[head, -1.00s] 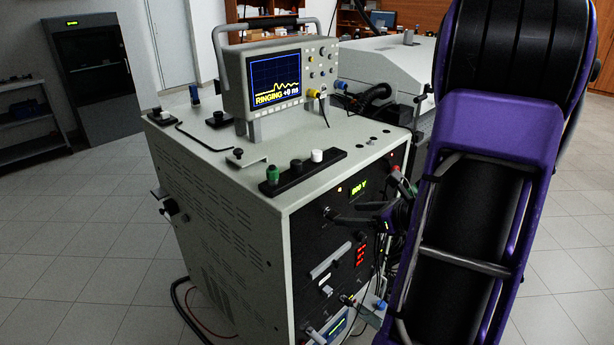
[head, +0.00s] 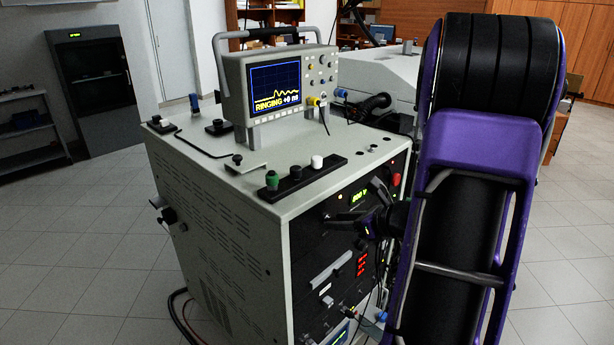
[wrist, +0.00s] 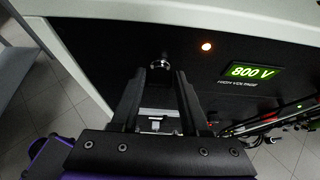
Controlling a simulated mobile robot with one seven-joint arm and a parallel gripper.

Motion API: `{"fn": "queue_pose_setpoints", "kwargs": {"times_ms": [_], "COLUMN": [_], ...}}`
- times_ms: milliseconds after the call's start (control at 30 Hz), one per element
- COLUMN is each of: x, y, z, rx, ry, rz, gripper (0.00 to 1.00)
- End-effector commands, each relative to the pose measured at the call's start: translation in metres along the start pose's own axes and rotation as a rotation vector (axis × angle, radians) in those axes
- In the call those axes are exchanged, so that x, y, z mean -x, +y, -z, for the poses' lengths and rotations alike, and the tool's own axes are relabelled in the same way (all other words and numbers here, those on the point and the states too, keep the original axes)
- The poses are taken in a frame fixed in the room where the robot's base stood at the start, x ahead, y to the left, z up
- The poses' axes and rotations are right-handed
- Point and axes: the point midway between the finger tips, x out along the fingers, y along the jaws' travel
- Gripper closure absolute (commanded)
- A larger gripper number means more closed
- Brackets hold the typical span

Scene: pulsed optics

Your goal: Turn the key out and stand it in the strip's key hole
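A round silver key switch (wrist: 160,65) is on the black front panel in the wrist view, just beyond my fingertips; I cannot make out the key's shape in it. My gripper (wrist: 161,78) is open, its two dark fingers to either side of the line to the switch, with nothing visibly held.
A lit 800 V display (wrist: 252,72) and an orange lamp (wrist: 206,46) are right of the switch. Cables (wrist: 255,127) hang further right. The oscilloscope (head: 278,85) stands on the cabinet top (head: 215,165) behind the strip, reading RINGING. A bent black rod lies left of it.

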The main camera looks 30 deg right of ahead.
Motion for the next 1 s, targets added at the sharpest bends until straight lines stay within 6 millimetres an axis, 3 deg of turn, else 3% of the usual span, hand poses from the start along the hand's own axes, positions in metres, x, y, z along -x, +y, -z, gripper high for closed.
{"fn": "queue_pose_setpoints", "kwargs": {"times_ms": [33,200,300,333,500,833,1000], "x": [0.0001,0.0002,0.0002,0.0002,0.0002,0.0011,0.0041], "y": [0.0000,0.0000,0.0000,0.0000,0.0000,-0.0004,-0.0025], "z": [0.0000,0.0001,0.0001,0.0000,0.0000,-0.0016,-0.0063], "rx": [0.000,0.000,0.000,0.000,0.000,-0.011,-0.115], "ry": [0.000,0.000,0.000,0.000,0.000,0.000,0.002], "rz": [0.000,0.000,0.000,0.000,0.000,-0.006,-0.062], "gripper": [0.66,0.96,1.00,0.57,0.27,0.24,0.24]}}
